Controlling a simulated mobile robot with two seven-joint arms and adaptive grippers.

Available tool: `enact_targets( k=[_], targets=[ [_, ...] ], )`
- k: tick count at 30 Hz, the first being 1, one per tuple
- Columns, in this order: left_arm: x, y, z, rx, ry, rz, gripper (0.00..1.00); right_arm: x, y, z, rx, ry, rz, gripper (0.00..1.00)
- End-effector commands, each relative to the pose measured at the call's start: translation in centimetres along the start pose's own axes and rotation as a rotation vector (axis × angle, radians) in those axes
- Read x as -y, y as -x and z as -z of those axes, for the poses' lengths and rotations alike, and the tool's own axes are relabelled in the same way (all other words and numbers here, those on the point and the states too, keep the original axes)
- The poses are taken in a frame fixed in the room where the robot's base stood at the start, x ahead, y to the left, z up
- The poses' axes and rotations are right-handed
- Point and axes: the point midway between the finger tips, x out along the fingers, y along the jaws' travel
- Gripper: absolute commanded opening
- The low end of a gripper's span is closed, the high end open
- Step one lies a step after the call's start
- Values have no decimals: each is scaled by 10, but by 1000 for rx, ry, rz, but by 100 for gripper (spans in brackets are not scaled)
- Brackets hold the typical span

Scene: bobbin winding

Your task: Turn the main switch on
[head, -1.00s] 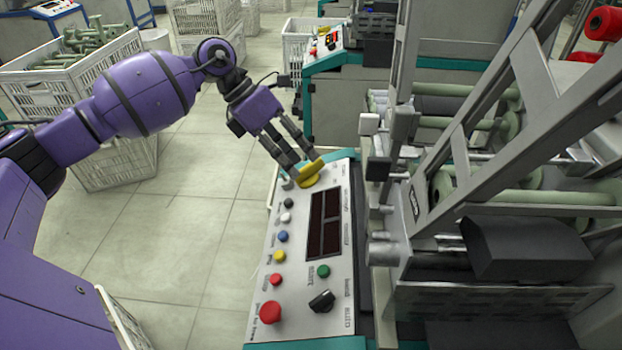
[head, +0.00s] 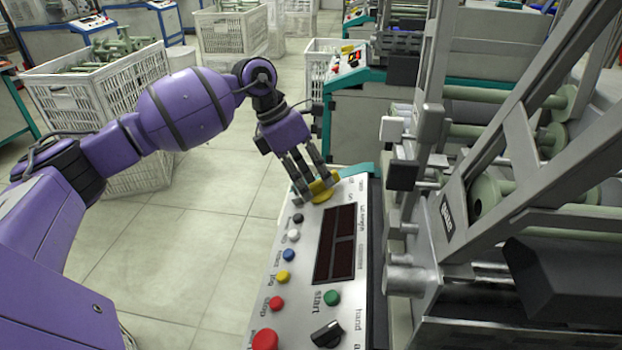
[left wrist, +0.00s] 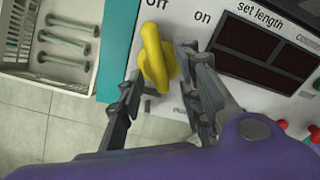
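The main switch is a yellow rotary handle (head: 323,187) at the far end of the sloping control panel (head: 300,262). In the left wrist view, the yellow handle (left wrist: 157,62) points up toward the printed "off"; "on" is to its right. My left gripper (head: 313,190) reaches down to the switch, its fingers partly covering it in the head view. In the left wrist view, my left gripper (left wrist: 162,65) is open, with fingers on both sides of the handle. Whether they touch it is unclear. My right gripper is in neither view.
The panel has several coloured buttons, a dark display (head: 335,245) and a black selector knob (head: 326,334). The machine's metal frame (head: 490,150) rises close on the right. White crates (head: 95,95) stand at the back left. The floor left of the panel is clear.

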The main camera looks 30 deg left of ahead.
Motion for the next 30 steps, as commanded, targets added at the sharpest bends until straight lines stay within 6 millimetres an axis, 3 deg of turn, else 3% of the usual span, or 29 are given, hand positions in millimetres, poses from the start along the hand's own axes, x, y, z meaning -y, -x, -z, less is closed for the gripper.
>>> enact_targets(
  k=[5,13,23,30],
  targets=[
    [0,0,0,0,0,0,33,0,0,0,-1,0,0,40],
    [0,0,0,0,0,0,0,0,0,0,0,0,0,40],
    [0,0,0,0,-20,0,0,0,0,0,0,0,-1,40],
    [-1,0,0,-2,-132,0,0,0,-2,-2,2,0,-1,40]
  ],
)
